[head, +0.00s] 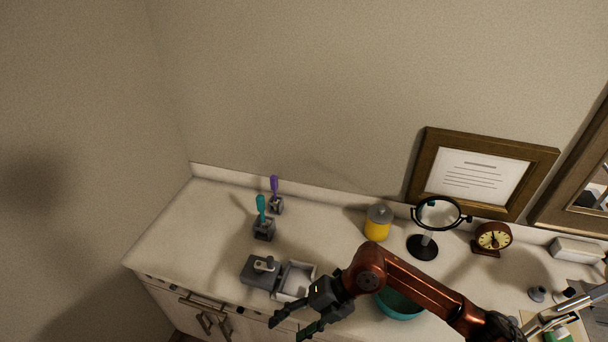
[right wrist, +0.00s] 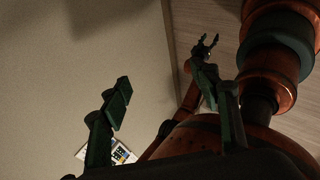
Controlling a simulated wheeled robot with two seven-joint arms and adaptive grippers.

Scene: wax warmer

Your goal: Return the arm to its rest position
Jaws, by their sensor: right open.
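My right arm (head: 415,283) comes in from the right in the head view and reaches left over the counter's front part. Its gripper (head: 287,330) is open and empty, with the fingers spread toward the lower left, near the counter's front edge and just in front of an open grey box. In the right wrist view the two dark fingers of this gripper (right wrist: 165,95) stand apart with nothing between them. My left gripper does not show in the head view.
Below the arm is a teal bowl (head: 398,308), partly hidden. The open grey box (head: 295,281) is close to the gripper. Behind stand a yellow jar (head: 377,224), a round magnifier (head: 423,246), a clock (head: 492,238) and teal (head: 262,222) and purple (head: 275,194) handled tools. The counter's left end is clear.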

